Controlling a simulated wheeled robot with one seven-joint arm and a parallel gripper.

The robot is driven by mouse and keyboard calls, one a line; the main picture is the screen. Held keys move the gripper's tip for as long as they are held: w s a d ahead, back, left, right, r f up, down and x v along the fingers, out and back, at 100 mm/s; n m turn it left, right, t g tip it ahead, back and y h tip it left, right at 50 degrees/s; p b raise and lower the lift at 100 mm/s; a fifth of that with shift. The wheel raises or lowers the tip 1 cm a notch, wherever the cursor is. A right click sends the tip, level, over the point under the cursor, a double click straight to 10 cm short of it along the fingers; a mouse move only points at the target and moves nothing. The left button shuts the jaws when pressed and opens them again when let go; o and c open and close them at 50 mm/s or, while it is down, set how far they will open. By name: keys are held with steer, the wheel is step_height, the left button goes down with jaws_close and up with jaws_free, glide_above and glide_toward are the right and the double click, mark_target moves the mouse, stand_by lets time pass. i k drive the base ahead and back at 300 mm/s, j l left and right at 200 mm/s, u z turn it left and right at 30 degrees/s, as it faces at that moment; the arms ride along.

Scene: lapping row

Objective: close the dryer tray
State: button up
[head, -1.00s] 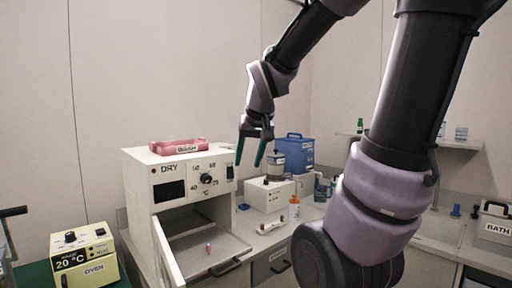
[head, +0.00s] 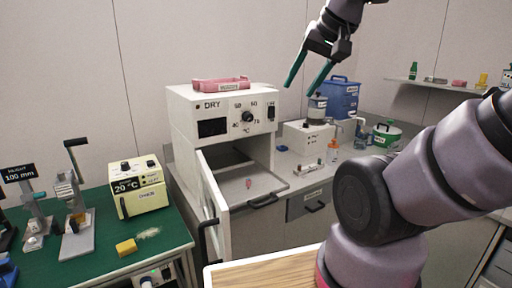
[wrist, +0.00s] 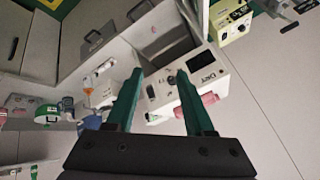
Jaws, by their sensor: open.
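The dryer (head: 222,142) is a white box marked DRY, on the counter in the middle of the head view. Its door (head: 213,205) stands open, swung out to the left. The dryer tray (head: 268,184) is pulled out of the opening, with a dark handle (head: 262,202) at its front. In the wrist view the dryer (wrist: 222,68) shows beyond my fingers (wrist: 160,74).
A pink rack (head: 222,85) lies on the dryer's top. A yellow oven box (head: 139,188) stands left on a green bench (head: 100,262). A bottle (head: 332,152) and a white device (head: 306,138) stand right of the dryer. A wooden top (head: 262,272) is in front.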

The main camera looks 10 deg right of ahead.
mark_target(231, 181)
steer(key=k+j, duration=0.35)
steer(key=j, duration=0.2)
steer(key=k+j, duration=0.35)
steer(key=j, duration=0.15)
steer(key=j+z, duration=0.05)
